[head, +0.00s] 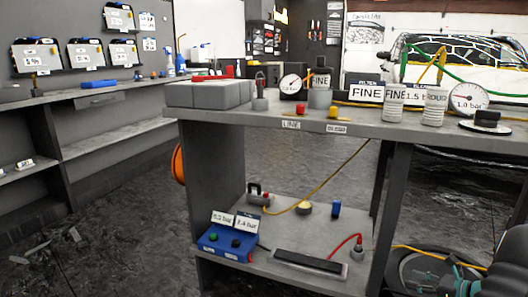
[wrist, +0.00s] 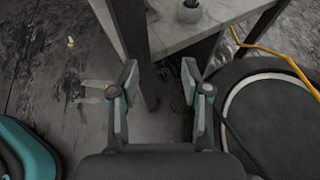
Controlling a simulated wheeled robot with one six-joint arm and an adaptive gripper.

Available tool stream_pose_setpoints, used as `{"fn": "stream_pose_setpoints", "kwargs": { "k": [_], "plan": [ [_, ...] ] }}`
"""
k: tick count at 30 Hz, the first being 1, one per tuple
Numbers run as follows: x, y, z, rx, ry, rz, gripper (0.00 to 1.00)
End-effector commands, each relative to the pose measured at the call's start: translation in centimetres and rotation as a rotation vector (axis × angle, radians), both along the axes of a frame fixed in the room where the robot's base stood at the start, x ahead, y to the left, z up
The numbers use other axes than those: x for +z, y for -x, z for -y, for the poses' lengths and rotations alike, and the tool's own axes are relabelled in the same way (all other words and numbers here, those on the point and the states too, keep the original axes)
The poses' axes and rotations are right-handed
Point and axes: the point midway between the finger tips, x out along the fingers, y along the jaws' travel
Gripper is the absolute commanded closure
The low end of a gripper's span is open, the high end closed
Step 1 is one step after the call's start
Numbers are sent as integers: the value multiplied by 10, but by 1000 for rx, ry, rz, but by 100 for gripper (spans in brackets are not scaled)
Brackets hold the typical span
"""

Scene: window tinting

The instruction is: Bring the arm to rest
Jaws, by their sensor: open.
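My gripper (wrist: 160,80) is open and empty in the wrist view, its two fingers apart above the dark, stained floor (wrist: 60,90). A table leg (wrist: 128,30) and the corner of the workbench's lower shelf (wrist: 190,30) show just beyond the fingers. In the head view, part of my arm shows at the lower right, beside the grey workbench (head: 290,118); the fingertips cannot be made out there.
The workbench top carries gauges (head: 469,97), labelled cans (head: 394,103) and a grey block (head: 210,94). Its lower shelf (head: 230,212) holds a blue switch box (head: 226,243) and a black strip (head: 309,261). A yellow hose (wrist: 270,50) runs near the gripper. Open floor lies left.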

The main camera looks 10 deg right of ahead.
Motion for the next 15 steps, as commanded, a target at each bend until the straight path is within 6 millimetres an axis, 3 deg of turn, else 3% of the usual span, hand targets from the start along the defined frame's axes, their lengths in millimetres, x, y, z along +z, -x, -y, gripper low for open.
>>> {"fn": "stream_pose_setpoints", "kwargs": {
  "k": [5, 10, 15],
  "plan": [
    [-15, 9, -5, 69, 103, -17, 53],
    [-39, 29, -24, 166, 169, -63, 53],
    [-46, 55, -47, 300, 270, -105, 53]
  ]
}}
